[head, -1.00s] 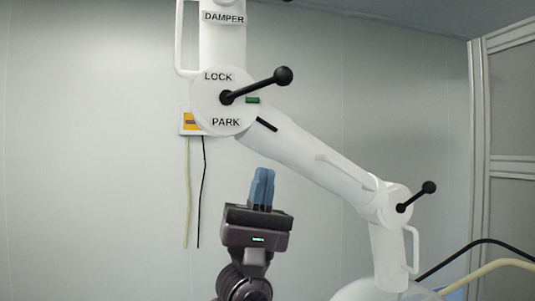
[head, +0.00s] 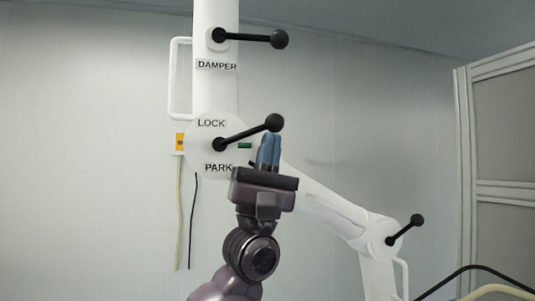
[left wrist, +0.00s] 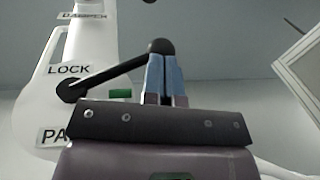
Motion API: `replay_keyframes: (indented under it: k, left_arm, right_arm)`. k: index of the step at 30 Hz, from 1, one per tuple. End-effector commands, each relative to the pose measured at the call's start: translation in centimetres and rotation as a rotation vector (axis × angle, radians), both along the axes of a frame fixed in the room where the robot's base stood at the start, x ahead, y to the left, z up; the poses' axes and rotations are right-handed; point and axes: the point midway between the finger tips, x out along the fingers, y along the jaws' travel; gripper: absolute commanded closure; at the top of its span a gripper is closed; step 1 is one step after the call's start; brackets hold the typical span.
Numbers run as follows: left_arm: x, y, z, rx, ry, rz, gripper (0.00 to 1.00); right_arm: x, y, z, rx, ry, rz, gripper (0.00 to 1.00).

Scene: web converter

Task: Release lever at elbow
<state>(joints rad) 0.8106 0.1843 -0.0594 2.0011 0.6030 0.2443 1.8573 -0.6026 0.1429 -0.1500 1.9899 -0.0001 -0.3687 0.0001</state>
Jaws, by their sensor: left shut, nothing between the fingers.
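A white jointed arm has a round disc (head: 200,158) marked LOCK and PARK. On it a black lever (head: 245,134) points right and slightly up, ending in a ball knob (head: 274,122). A small green mark (head: 245,146) lies just below the lever. My left gripper (head: 269,148) is shut and empty, its blue fingers upright just below the knob. In the left wrist view the knob (left wrist: 162,46) shows right at the fingertips (left wrist: 164,60); I cannot tell whether they touch. My right gripper is out of view.
Another black lever (head: 250,38) stands above, over the DAMPER label (head: 217,65). A third lever (head: 405,229) is on the lower right joint. The white link (head: 320,203) slopes down behind my gripper. Hoses (head: 490,270) lie at lower right.

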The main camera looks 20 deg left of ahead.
Motion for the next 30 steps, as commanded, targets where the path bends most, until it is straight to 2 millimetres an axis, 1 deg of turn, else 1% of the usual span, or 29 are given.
replay_keyframes:
  k: [9, 16, 23, 30]
  left_arm:
    - [0.0, 0.0, 0.0, -0.002, -0.001, 0.0, 1.0]
    - [0.0, -0.1, 0.3, -0.043, -0.028, -0.003, 1.0]
    - [0.1, 0.0, 1.2, -0.163, -0.108, -0.003, 1.0]
    - [-0.1, 0.2, 2.8, -0.344, -0.231, -0.003, 1.0]
  right_arm:
    - [0.5, 0.1, 0.1, 0.0, -0.008, 0.003, 0.57]
    - [0.3, 0.1, -0.5, 0.0, -0.005, 0.003, 0.57]
    - [-0.3, 0.0, -2.1, 0.0, 0.009, -0.001, 0.57]
    - [-0.9, 0.0, -4.4, 0.0, 0.026, -0.002, 0.57]
